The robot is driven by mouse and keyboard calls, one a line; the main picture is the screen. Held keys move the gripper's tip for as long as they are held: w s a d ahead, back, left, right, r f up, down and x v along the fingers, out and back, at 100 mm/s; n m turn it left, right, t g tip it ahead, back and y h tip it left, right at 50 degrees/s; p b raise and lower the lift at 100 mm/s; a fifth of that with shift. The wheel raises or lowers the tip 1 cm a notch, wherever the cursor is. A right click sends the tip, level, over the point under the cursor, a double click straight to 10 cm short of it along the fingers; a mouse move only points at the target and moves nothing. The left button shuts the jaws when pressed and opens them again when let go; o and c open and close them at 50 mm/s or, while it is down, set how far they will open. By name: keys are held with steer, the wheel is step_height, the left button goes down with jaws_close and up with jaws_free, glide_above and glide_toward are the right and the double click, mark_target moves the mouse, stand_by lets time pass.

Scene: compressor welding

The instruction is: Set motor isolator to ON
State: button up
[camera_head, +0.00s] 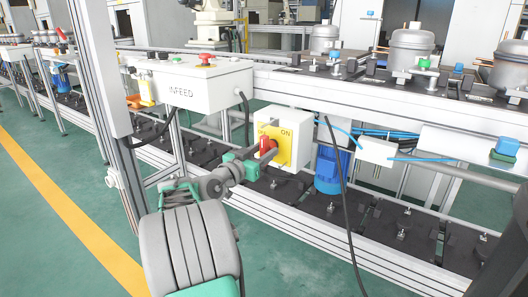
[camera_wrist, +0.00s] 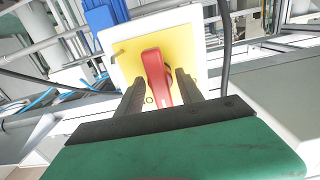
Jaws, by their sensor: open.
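The motor isolator is a white box (camera_head: 302,125) with a yellow plate (camera_head: 283,146) and a red rotary handle (camera_head: 267,145), mounted low on the conveyor frame. In the head view "ON" is readable at the plate's upper right. In the wrist view the red handle (camera_wrist: 157,76) stands between the two dark fingers of my gripper (camera_wrist: 158,88), with the yellow plate (camera_wrist: 188,47) behind it. My gripper is open, one finger on each side of the handle. Gaps show beside the handle, and I cannot tell whether either finger touches it. In the head view my gripper (camera_head: 260,156) is at the handle.
A white INFEED box (camera_head: 195,86) with a red button (camera_head: 206,58) sits above left of the isolator. A blue motor (camera_head: 331,168) stands just right of it. A black cable (camera_head: 342,200) hangs in front. An aluminium post (camera_head: 100,65) rises at left. Green floor is clear.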

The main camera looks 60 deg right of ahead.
steer(key=w+a+p, duration=0.1)
steer(key=a+p, duration=0.1)
steer(key=a, duration=0.5)
steer(key=shift+a, duration=0.3)
steer(key=shift+w, duration=0.1)
